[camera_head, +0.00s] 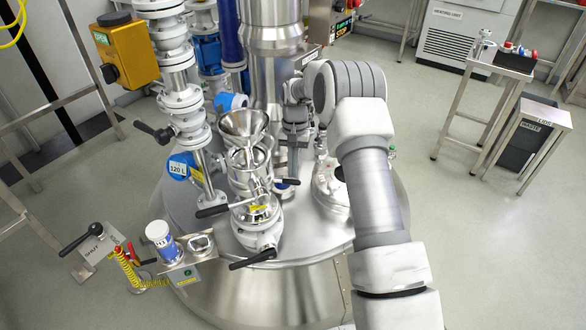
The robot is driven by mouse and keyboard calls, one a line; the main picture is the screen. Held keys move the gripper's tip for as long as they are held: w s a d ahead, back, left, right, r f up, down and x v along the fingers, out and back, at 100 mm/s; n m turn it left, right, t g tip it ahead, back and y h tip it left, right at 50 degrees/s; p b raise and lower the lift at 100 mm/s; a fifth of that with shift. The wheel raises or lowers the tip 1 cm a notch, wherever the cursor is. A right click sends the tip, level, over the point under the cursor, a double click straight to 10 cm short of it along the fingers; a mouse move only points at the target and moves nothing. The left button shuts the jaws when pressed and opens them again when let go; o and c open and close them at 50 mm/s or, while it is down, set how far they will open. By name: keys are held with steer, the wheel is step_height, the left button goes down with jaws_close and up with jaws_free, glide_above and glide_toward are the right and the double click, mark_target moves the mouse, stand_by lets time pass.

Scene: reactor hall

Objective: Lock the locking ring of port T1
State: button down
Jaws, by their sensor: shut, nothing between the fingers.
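No label reading T1 is legible, so I cannot tell for sure which port it is. A steel funnel (244,124) stands on a stacked port assembly (250,180) on the vessel lid. The assembly carries crossing metal bars, a small yellow label (259,208) and black-handled levers (252,259). Its ring's state cannot be made out. My gripper (292,168) points down behind and right of this assembly, near a small blue-tagged fitting (285,183). It is shut and appears empty. Whether its tips touch anything is unclear.
The steel vessel lid (305,248) is crowded. A round hatch (331,190) lies right of the gripper, partly behind my arm. White flanged piping (183,100) rises at left. A bracket with a blue-white container (163,240) sits front left. Open floor lies right.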

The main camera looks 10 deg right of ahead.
steer(key=shift+s+a+m, duration=0.1)
steer(key=shift+s+m, duration=0.3)
steer(key=shift+s, duration=0.2)
steer(key=shift+s+a+f+m+t+y+p, duration=0.15)
steer(key=shift+s+a+m+p, duration=0.25)
steer(key=shift+s+m, duration=0.5)
steer(key=shift+s+a+r+m+t+y+p, duration=0.1)
steer(key=shift+s+a+m+y+p, duration=0.1)
steer(key=shift+s+a+m, duration=0.5)
steer(key=shift+s+a+f+m+t+y+p, duration=0.15)
steer(key=shift+s+a+m+p, duration=0.15)
steer(key=shift+s+m, duration=0.7)
steer(key=shift+r, duration=0.1)
